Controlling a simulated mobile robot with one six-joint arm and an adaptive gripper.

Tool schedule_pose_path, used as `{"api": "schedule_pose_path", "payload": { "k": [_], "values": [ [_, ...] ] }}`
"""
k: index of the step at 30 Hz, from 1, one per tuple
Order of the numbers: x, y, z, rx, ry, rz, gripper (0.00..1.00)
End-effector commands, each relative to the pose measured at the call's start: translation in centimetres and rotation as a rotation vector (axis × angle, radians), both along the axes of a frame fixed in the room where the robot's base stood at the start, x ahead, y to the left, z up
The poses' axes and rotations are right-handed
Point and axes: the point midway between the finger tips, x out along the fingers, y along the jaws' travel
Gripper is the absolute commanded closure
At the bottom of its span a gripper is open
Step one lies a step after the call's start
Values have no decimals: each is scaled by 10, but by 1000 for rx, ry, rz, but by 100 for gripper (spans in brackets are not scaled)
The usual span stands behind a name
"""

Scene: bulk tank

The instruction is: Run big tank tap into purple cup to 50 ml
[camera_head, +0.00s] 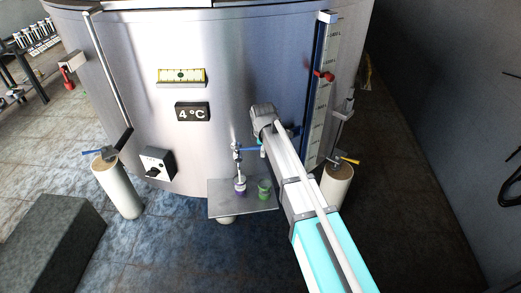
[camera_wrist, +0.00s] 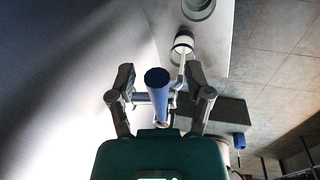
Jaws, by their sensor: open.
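The big tank (camera_head: 220,60) is a large steel vessel, with its tap (camera_head: 238,153) low on the front. A white stream (camera_head: 240,174) falls from the tap into the purple cup (camera_head: 240,191) on the steel shelf. In the wrist view the white stream (camera_wrist: 182,66) enters a cup (camera_wrist: 183,42) with white liquid inside; its level cannot be read. My gripper (camera_wrist: 159,76) is open, its fingers on either side of the blue tap handle (camera_wrist: 157,88), with gaps showing. In the head view my arm largely hides the gripper.
A green cup (camera_head: 264,189) stands right of the purple cup on the shelf (camera_head: 222,207). A gauge strip with a red marker (camera_head: 324,75) runs up the tank's right side. A 4 °C display (camera_head: 192,112) and a switch box (camera_head: 157,163) are on the tank front.

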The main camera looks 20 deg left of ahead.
Motion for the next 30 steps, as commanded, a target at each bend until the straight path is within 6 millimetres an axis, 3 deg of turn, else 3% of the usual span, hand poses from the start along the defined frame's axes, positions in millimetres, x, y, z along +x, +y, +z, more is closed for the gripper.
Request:
{"api": "schedule_pose_path", "payload": {
  "k": [9, 20, 30],
  "values": [
    [0, 0, 0, 0, 0, 0, 35],
    [0, 0, 0, 0, 0, 0, 100],
    [0, 2, -1, -1, 0, 8, 100]
  ]
}}
